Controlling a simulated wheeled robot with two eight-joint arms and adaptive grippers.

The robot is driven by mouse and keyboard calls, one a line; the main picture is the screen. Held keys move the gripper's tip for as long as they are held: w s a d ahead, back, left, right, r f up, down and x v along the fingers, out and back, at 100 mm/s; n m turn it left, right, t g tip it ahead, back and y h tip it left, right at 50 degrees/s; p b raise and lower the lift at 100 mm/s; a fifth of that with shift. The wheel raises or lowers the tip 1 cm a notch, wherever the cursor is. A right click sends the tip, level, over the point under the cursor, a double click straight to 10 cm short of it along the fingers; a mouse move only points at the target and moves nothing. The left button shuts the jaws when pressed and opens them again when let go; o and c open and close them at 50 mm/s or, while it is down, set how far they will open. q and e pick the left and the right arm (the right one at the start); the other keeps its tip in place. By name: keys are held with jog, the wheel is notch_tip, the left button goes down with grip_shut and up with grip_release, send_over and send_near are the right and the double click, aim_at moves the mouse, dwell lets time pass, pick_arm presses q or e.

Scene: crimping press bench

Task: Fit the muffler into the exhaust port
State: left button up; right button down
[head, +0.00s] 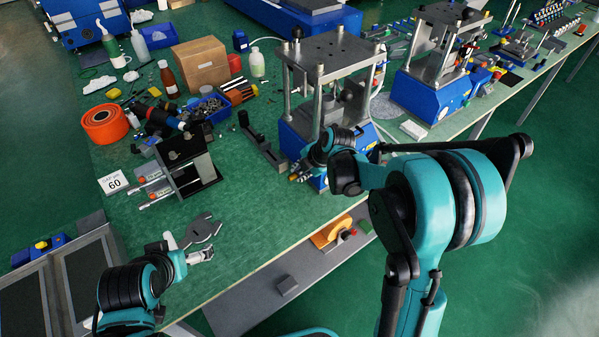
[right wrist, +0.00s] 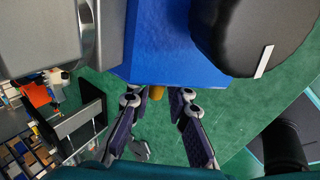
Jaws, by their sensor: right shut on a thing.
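My right gripper (head: 299,173) is at the front of the middle press's blue base (head: 290,138). It is shut on the muffler, a small brass-coloured piece that shows between the fingertips in the right wrist view (right wrist: 157,92). The muffler's far end is close to the blue face, and I cannot tell whether it touches. The exhaust port is not visible; the gripper and muffler are in front of that area. My left gripper (head: 196,254) is low at the left, near the bench's front edge and a grey wrench (head: 203,228), and appears empty.
A dark stand with screwdrivers (head: 187,165) and a dark bar (head: 262,148) lie left of the press. A second press (head: 432,95) stands to the right. An orange reel (head: 105,124) and a cardboard box (head: 200,64) sit further back. Green bench surface is free near the front edge.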

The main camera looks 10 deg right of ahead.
jog(key=shift+d, duration=0.15)
jog(key=c, duration=1.4)
grip_release()
jog(key=shift+o, duration=0.2)
jog(key=v, duration=1.2)
jog(key=s+a+f+m+t+h, duration=0.1)
jog(key=s+m+t+h, duration=0.1)
jog(key=s+m, duration=1.7)
jog(key=m+h, duration=0.1)
jog(key=m, duration=0.2)
jog(key=shift+s+m, duration=0.35)
jog(key=shift+m, duration=0.05)
